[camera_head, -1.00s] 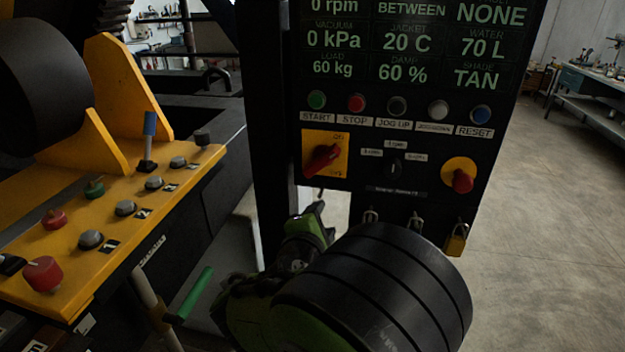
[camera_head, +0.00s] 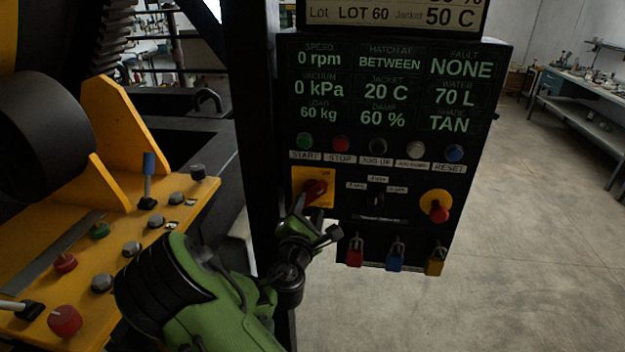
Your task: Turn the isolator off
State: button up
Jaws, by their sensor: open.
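The isolator (camera_head: 315,187) is a red rotary handle on a square yellow plate at the left of the black control panel (camera_head: 350,250). An ON mark shows at the plate's upper part; its lower part is partly hidden by my gripper. The handle looks slanted, but its exact setting is unclear. My gripper (camera_head: 314,217) is open, just below and in front of the isolator. One finger points up beside the handle's lower end, and the other is off to the lower right. I cannot tell whether it touches the handle.
A red knob on a round yellow base (camera_head: 436,207) sits right of a small black selector (camera_head: 376,201). Red (camera_head: 355,256), blue (camera_head: 395,260) and yellow (camera_head: 434,265) padlocks hang below. A yellow console (camera_head: 130,215) with buttons and a blue-topped lever stands left. Floor right is open.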

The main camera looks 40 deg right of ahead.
aim_at(313, 201)
jog(key=p+x, duration=0.2)
jog(key=x, duration=0.4)
jog(key=shift+d, duration=0.2)
grip_shut()
jog(key=shift+f+m+b, duration=0.1)
jog(key=shift+m+b, duration=0.2)
jog(key=shift+b, duration=0.1)
jog(key=m+b, duration=0.2)
jog(key=m, duration=0.1)
jog(key=m+b, duration=0.1)
jog(key=b, duration=0.1)
jog(key=shift+s+f, duration=0.1)
jog(key=shift+f, duration=0.2)
jog(key=m+b, duration=0.4)
jog(key=shift+f+m, duration=0.3)
jog(key=shift+m, duration=0.1)
jog(key=m+b, duration=0.2)
jog(key=b, duration=0.1)
jog(key=m+b, duration=0.3)
jog(key=b, duration=0.1)
jog(key=shift+f, duration=0.25)
jog(key=m+b, duration=0.3)
jog(key=shift+b, duration=0.35)
jog(key=shift+m, duration=0.4)
